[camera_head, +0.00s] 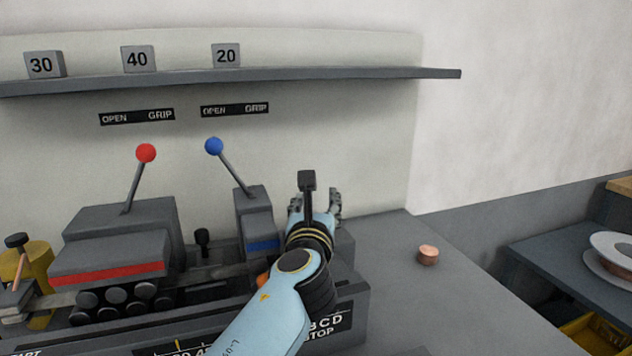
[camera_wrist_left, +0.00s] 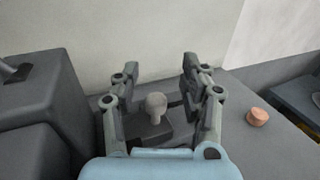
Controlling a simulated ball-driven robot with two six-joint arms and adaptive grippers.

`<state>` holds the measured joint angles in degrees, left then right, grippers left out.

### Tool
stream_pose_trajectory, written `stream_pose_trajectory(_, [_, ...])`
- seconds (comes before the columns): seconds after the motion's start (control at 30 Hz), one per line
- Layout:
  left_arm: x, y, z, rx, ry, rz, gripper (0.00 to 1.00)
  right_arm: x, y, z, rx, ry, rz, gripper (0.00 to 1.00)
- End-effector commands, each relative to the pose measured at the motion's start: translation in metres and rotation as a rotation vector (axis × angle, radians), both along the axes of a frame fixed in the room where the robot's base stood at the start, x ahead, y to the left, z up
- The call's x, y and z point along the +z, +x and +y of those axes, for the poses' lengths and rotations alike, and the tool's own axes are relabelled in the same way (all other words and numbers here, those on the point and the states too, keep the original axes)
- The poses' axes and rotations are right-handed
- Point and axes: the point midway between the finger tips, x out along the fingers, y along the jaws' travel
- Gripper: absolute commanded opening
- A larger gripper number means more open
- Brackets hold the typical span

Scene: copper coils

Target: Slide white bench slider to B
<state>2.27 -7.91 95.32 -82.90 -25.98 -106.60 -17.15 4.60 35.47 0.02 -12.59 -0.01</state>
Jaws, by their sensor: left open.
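My left gripper (camera_head: 316,202) is at the right end of the bench machine, with its arm coming up from the bottom of the head view. In the left wrist view the gripper (camera_wrist_left: 156,82) is open, its fingers apart on either side of a pale, rounded knob (camera_wrist_left: 155,104). The knob stands upright on a dark block (camera_wrist_left: 150,130) and looks like the white slider. I cannot tell whether the fingers touch it. My arm hides it in the head view. A label with B, C, D and STOP (camera_head: 327,328) is on the bench front, partly covered by my arm. My right gripper is not in view.
A red-knobbed lever (camera_head: 146,153) and a blue-knobbed lever (camera_head: 213,146) rise from grey housings on the left. A small copper piece (camera_head: 428,255) lies on the bench to the right. A shelf (camera_head: 300,77) with number blocks runs above.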

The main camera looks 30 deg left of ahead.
Motion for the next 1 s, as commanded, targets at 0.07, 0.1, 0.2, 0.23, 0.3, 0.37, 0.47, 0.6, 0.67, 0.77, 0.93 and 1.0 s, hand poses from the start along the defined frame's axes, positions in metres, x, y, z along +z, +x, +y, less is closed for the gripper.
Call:
stream_pose_trajectory(0.07, [0.017,0.000,0.000,0.001,-0.003,-0.006,0.45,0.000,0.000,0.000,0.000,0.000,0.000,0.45])
stream_pose_trajectory(0.1, [0.025,0.000,0.000,0.001,-0.003,-0.005,0.45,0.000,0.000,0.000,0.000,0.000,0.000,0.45])
stream_pose_trajectory(0.2, [0.044,0.000,0.000,0.001,-0.004,-0.004,0.45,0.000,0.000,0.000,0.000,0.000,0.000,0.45])
stream_pose_trajectory(0.23, [0.049,0.000,0.000,0.000,-0.004,-0.004,0.45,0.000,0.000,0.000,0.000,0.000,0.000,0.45])
stream_pose_trajectory(0.3, [0.059,0.000,0.000,0.000,-0.004,-0.003,0.45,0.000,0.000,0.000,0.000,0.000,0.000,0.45])
stream_pose_trajectory(0.37, [0.067,0.000,0.000,0.000,-0.004,-0.002,0.45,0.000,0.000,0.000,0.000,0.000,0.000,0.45])
stream_pose_trajectory(0.47, [0.074,0.000,0.000,-0.001,-0.002,0.000,0.45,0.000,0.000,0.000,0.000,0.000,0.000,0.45])
stream_pose_trajectory(0.6, [0.076,0.000,0.000,-0.001,-0.002,0.002,0.45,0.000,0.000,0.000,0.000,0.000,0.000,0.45])
stream_pose_trajectory(0.67, [0.076,0.000,0.000,-0.001,-0.002,0.002,0.45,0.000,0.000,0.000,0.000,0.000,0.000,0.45])
stream_pose_trajectory(0.77, [0.076,0.000,0.000,-0.001,-0.001,0.002,0.45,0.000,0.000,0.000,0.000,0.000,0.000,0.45])
stream_pose_trajectory(0.93, [0.076,0.000,0.000,-0.001,-0.001,0.002,0.45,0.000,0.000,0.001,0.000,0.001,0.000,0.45])
stream_pose_trajectory(1.0, [0.076,0.000,0.000,-0.001,-0.001,0.002,0.45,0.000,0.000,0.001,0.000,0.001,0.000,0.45])
